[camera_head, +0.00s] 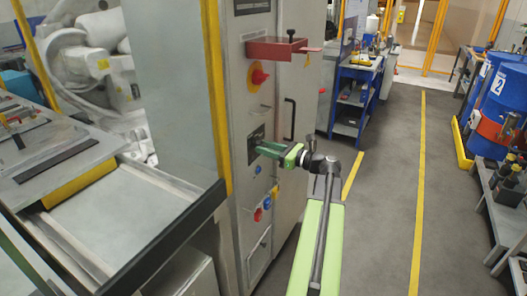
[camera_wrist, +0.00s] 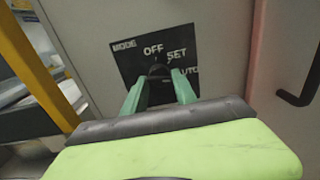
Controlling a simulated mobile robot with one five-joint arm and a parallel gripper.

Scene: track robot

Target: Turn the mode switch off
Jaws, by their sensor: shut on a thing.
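The mode switch is a dark knob (camera_wrist: 158,70) on a black plate (camera_wrist: 125,62) marked MODE, OFF, SET and a partly covered AUTO. The plate (camera_head: 252,138) is on the front of the grey cabinet in the head view. My gripper (camera_wrist: 158,80) has its green fingers on either side of the knob and is shut on it. In the head view my gripper (camera_head: 262,150) reaches the plate from the right, and the knob is hidden there. I cannot tell which label the knob points to.
Above the plate are a red-and-yellow rotary switch (camera_head: 259,77) and a red tray (camera_head: 278,49). A black handle (camera_head: 290,119) is to the right. Coloured buttons (camera_head: 267,202) sit below. The aisle floor (camera_head: 387,190) on the right is clear.

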